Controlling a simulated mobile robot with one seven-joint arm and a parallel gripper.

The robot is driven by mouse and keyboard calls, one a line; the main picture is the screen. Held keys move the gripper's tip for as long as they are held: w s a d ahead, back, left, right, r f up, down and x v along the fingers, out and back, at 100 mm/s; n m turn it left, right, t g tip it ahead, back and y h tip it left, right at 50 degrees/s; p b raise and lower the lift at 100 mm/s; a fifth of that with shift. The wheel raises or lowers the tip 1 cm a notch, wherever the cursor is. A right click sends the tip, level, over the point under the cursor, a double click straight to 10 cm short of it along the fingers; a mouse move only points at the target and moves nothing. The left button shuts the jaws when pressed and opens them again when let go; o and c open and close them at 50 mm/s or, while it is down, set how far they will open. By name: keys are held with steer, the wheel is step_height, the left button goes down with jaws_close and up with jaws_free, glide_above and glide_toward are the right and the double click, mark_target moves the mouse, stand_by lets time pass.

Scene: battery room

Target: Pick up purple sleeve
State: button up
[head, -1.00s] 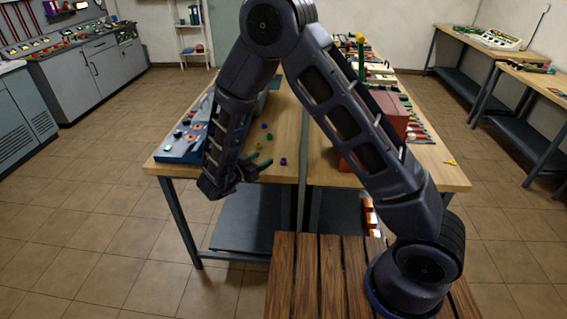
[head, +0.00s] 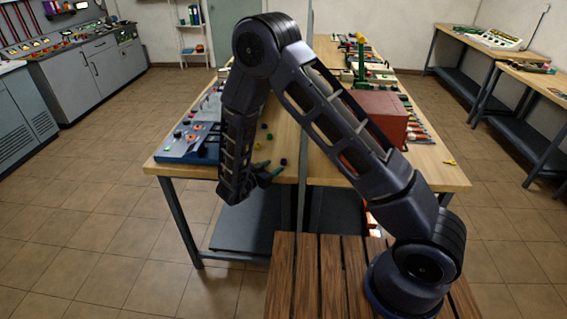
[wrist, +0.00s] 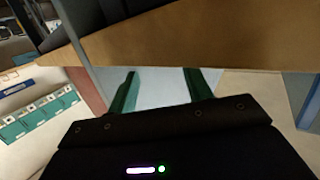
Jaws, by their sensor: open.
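The purple sleeve (head: 283,161) is a small dark purple piece on the wooden table near its front edge, in the head view. It does not show in the wrist view. My gripper (head: 270,171) is at the table's front edge, just left of the sleeve and apart from it in the picture. In the wrist view its two green fingers (wrist: 160,80) are spread apart with nothing between them. The gap in height or depth between fingers and sleeve cannot be told.
Several small coloured pieces, including a yellow one (head: 258,146), lie behind the sleeve. A blue control panel (head: 188,143) stands at the table's left. A red-brown box (head: 385,110) stands right, past a thin upright post (head: 303,150). The wooden table edge (wrist: 185,52) crosses the wrist view.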

mark_target(281, 162)
steer(key=x, duration=0.4)
steer(key=shift+w+d, duration=0.3)
steer(key=c, duration=1.1)
